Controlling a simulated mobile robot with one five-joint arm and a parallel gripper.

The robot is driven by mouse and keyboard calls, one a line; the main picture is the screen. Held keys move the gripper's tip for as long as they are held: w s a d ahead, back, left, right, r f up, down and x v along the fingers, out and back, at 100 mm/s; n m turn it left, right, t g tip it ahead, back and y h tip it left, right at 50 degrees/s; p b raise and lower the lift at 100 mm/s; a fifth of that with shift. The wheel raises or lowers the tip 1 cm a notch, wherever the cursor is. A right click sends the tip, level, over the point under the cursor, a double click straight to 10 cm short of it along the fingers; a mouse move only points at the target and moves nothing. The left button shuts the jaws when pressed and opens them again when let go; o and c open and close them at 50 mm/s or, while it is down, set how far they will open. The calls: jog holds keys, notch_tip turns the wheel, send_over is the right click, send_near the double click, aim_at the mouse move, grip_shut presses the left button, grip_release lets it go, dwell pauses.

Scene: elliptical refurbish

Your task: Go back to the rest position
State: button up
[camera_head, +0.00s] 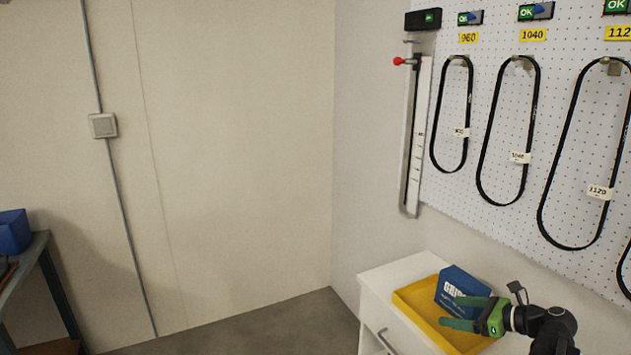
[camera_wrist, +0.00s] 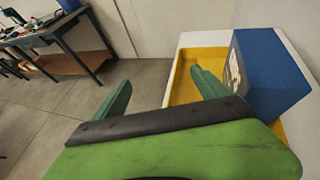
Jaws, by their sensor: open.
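My gripper (camera_head: 442,311) is at the lower right of the head view, over the yellow tray (camera_head: 408,298). Its green fingers are apart, with nothing between them. In the wrist view the spread fingers (camera_wrist: 160,80) show too; the right one is over the tray (camera_wrist: 187,72) and the left one has floor behind it. A blue box (camera_head: 461,287) with white lettering stands in the tray, close to the fingers. In the wrist view the box (camera_wrist: 268,72) is to the right of the right finger. I cannot tell whether they touch.
The tray is on a white cabinet (camera_head: 376,287) against the wall. Black belts (camera_head: 436,120) hang on a pegboard (camera_head: 490,215) above, beside a measuring rail (camera_head: 413,150). A workbench (camera_wrist: 55,32) with a blue bin (camera_head: 14,231) is at the left. The floor (camera_wrist: 60,100) between is clear.

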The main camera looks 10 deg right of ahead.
jog(key=w+a+f+n+g+y, duration=0.1)
jog(key=w+a+f+n+g, duration=0.15)
jog(key=a, duration=0.65)
jog(key=w+a+f+n+g, duration=0.1)
jog(key=w+a+n+g, duration=0.15)
jog(key=a, duration=0.75)
jog(key=w+a+f+n+g+y, duration=0.1)
jog(key=w+a+n, duration=0.15)
jog(key=a, duration=0.65)
jog(key=s+a+f+n+g+h+p, duration=0.1)
jog(key=s+a+f+n+g+h, duration=0.15)
jog(key=a+n, duration=0.35)
jog(key=s+a+f+n+g+h+p, duration=0.1)
jog(key=s+a+f+n+g+h, duration=0.15)
jog(key=a+n, duration=0.45)
jog(key=s+d+f+n+h, duration=0.2)
jog(key=d+f+n+h, duration=0.1)
jog(key=n, duration=0.6)
jog(key=shift+s+d+h, duration=0.4)
jog(key=shift+d+h, duration=0.2)
jog(key=shift+d, duration=0.5)
